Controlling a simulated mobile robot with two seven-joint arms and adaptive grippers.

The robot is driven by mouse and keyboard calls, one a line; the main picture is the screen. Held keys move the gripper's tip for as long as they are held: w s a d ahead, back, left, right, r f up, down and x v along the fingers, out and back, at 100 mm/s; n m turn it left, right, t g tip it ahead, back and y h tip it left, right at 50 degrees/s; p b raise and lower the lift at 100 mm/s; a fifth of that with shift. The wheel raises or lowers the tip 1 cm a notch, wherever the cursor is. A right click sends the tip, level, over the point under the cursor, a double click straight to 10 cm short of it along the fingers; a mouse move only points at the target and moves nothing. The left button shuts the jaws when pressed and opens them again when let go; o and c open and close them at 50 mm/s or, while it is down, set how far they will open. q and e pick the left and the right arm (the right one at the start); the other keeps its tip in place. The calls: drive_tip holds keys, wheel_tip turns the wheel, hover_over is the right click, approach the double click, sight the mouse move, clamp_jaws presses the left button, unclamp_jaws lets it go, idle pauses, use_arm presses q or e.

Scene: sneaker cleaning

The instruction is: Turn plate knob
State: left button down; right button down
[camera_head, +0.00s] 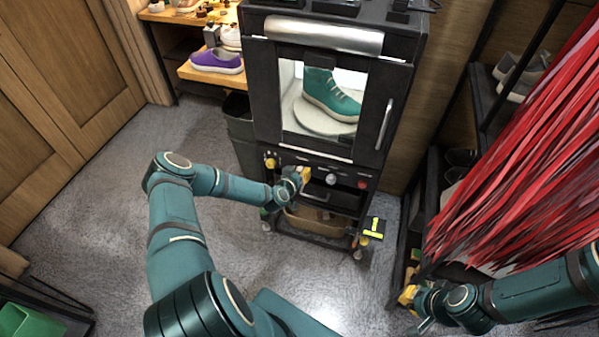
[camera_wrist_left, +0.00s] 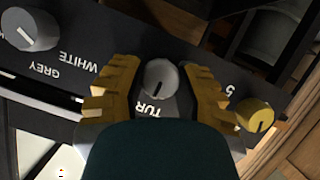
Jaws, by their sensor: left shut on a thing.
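The plate knob (camera_wrist_left: 158,78) is a small grey round knob with a dark pointer line, and part of a "TUR…" label shows beside it. My left gripper (camera_head: 303,177) is at the front panel of the black cabinet (camera_head: 262,100), with its yellow fingers on either side of this knob. It is shut on the knob, which the gripper hides in the head view. Inside the lit cabinet, a teal high-top sneaker (camera_head: 328,93) stands on a round white plate (camera_head: 304,117). My right gripper (camera_head: 416,308) is low at the right, away from the cabinet; its jaw opening is unclear.
A yellow knob (camera_head: 270,163) is left of my left gripper; a larger grey knob (camera_head: 331,180) and a red button (camera_head: 362,184) are to its right. Red hanging strips (camera_head: 530,140) fill the right side. A shelf with a purple shoe (camera_head: 217,61) stands behind left.

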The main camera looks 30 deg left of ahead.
use_arm(q)
drive_tip(key=shift+d+r+m+y+p, duration=0.15)
drive_tip(key=shift+m+y+p, duration=0.25)
drive_tip(key=shift+m+p, duration=0.2)
drive_tip(key=shift+m+y+p, duration=0.3)
drive_tip(key=shift+m+y, duration=0.2)
drive_tip(key=shift+m, duration=0.1)
drive_tip(key=shift+w+m+y, duration=0.1)
drive_tip(key=shift+m+y, duration=0.5)
drive_tip(key=shift+m, duration=0.3)
drive_tip(key=shift+m+g+y, duration=0.3)
drive_tip(key=shift+m+y, duration=0.3)
drive_tip(key=shift+m, duration=0.3)
drive_tip(key=shift+f+m+y+b, duration=0.2)
drive_tip(key=shift+m+y+b, duration=0.7)
drive_tip(key=shift+m+b, duration=0.4)
